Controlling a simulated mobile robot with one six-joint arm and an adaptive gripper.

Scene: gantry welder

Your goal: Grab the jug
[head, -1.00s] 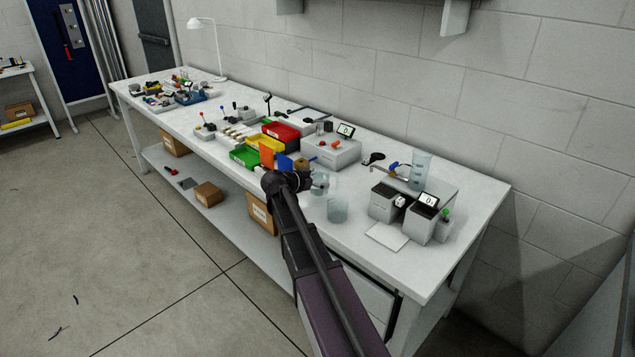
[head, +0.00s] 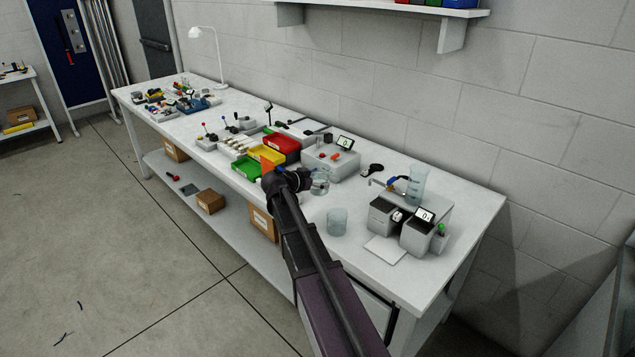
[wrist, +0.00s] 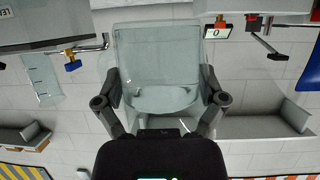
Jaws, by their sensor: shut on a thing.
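A clear, wide jug (head: 320,187) is between the fingers of my gripper (head: 309,179), above the bench near its front edge. In the wrist view, which is upside down, the see-through jug (wrist: 160,55) fills the space between the two fingers of my gripper (wrist: 161,92). The fingers press on its two sides, and it looks empty. My wrist hides part of it in the head view.
A clear glass (head: 337,222) stands just right of the held jug. A tall marked beaker (head: 417,185) stands behind small grey devices (head: 415,235). Green, yellow and red bins (head: 282,149) are left. A grey box (head: 331,162) stands behind. A wall shelf (head: 440,12) hangs above.

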